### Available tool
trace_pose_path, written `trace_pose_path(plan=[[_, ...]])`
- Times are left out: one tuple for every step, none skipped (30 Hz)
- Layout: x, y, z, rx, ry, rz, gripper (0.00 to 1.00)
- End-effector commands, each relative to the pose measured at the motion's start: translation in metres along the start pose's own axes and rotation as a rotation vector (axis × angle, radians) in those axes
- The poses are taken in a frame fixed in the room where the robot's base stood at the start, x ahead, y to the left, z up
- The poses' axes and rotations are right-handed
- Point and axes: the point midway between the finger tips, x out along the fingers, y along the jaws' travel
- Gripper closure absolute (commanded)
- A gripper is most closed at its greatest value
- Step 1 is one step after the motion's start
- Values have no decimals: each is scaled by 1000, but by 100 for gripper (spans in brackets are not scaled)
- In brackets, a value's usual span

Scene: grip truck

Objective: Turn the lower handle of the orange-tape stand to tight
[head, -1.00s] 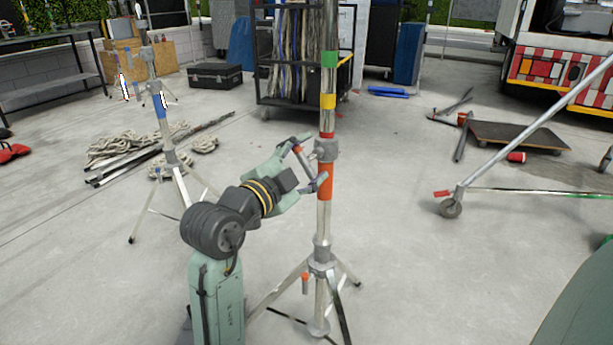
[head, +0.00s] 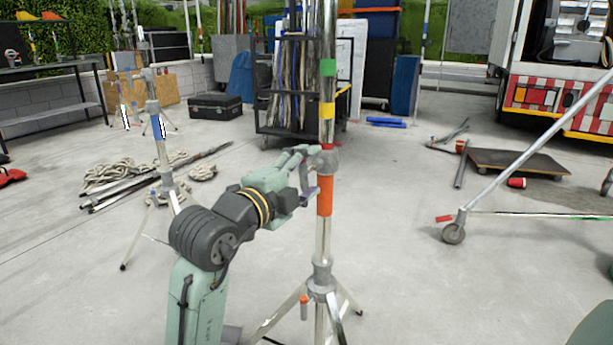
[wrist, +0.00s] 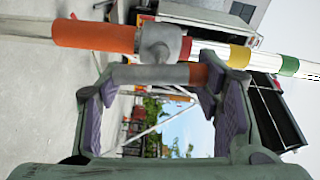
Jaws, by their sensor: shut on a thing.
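The orange-tape stand (head: 325,196) stands upright in the middle of the head view, with red, yellow and green bands above its orange band. A grey collar (head: 326,160) sits just above the orange band; it also shows in the wrist view (wrist: 160,42). My gripper (head: 311,172) is at the left side of this collar. In the wrist view the collar's handle (wrist: 150,74), a grey bar with an orange-red end, lies across between my two fingers, which are shut on it. In the head view my fingers mostly hide this handle. A second orange-tipped handle (head: 303,305) hangs near the tripod legs.
A blue-banded stand (head: 158,126) and coiled rope (head: 130,172) are at left. A dark rack (head: 300,90) stands behind. A wheeled stand leg (head: 500,180) and a flat dolly (head: 515,163) are at right. Open floor surrounds the stand.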

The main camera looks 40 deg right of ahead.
Motion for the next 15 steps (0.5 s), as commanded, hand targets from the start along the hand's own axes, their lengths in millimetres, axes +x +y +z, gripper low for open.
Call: trace_pose_path(plan=[[0, 1, 0, 1, 1, 2, 69], [0, 1, 0, 1, 1, 2, 69], [0, 0, 0, 1, 1, 2, 69], [0, 0, 0, 1, 1, 2, 69], [0, 0, 0, 1, 1, 2, 69], [0, 0, 0, 1, 1, 2, 69], [0, 0, 0, 1, 1, 2, 69], [0, 0, 0, 0, 1, 2, 69], [0, 0, 0, 0, 1, 2, 69], [0, 0, 0, 0, 1, 2, 39], [0, 0, 0, 0, 1, 2, 37], [0, 0, 0, 0, 1, 1, 34], [0, 0, 0, 0, 1, 1, 32], [0, 0, 0, 0, 1, 1, 31], [0, 0, 0, 0, 1, 1, 28]])
